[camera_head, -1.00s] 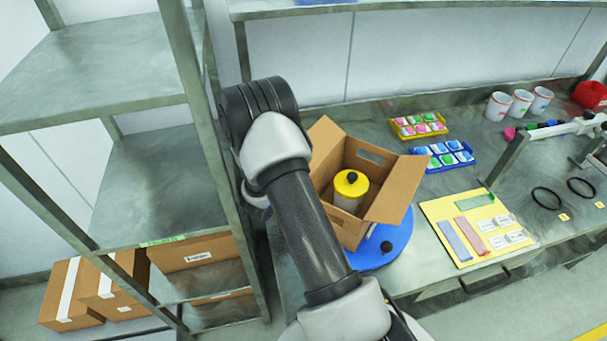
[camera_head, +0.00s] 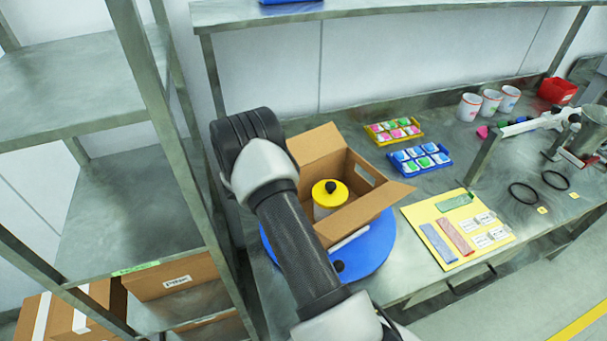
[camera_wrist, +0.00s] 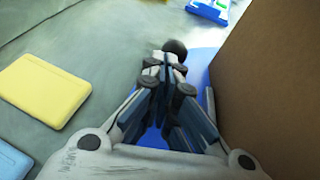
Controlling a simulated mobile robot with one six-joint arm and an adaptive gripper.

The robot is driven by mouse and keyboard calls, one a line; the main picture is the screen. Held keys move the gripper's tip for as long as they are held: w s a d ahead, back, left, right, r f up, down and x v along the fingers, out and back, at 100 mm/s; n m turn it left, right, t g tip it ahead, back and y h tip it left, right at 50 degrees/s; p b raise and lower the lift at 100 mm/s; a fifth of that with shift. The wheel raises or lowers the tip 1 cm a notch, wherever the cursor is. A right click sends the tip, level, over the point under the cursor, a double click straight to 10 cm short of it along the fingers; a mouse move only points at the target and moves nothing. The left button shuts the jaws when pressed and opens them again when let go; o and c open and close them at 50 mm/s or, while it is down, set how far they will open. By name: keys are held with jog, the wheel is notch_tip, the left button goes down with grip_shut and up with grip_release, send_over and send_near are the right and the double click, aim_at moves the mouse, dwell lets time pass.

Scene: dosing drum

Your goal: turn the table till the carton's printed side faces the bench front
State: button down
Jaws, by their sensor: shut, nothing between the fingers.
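The open brown carton (camera_head: 366,212) stands on the blue round turntable (camera_head: 374,252), with a yellow-lidded jar (camera_head: 330,198) inside. No print shows on the carton sides I can see; its left and near sides are partly hidden by my arm. A black knob (camera_head: 337,266) sits near the turntable's front rim. In the wrist view, my gripper (camera_wrist: 168,62) is shut and empty, with its fingertips right at a dark round knob (camera_wrist: 176,47); I cannot tell whether they touch. The carton wall (camera_wrist: 268,85) rises close on the right. My gripper is hidden in the head view.
A yellow board (camera_head: 440,245) with colored strips lies right of the turntable. Blue (camera_head: 420,160) and yellow (camera_head: 393,131) trays stand behind it. Shelving posts (camera_head: 165,130) rise close on the left. Mugs (camera_head: 490,102) and black rings (camera_head: 524,193) are farther right.

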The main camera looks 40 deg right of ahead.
jog(key=shift+s+d+m+g+y+b, duration=0.25)
jog(key=shift+s+d+m+g, duration=0.15)
jog(key=shift+d+m+g, duration=0.25)
jog(key=shift+s+d+m+g+y+b, duration=0.15)
jog(key=shift+s+d+m+g+b, duration=0.2)
jog(key=shift+d+g, duration=0.4)
jog(key=shift+d, duration=0.15)
jog(key=shift+v, duration=4)
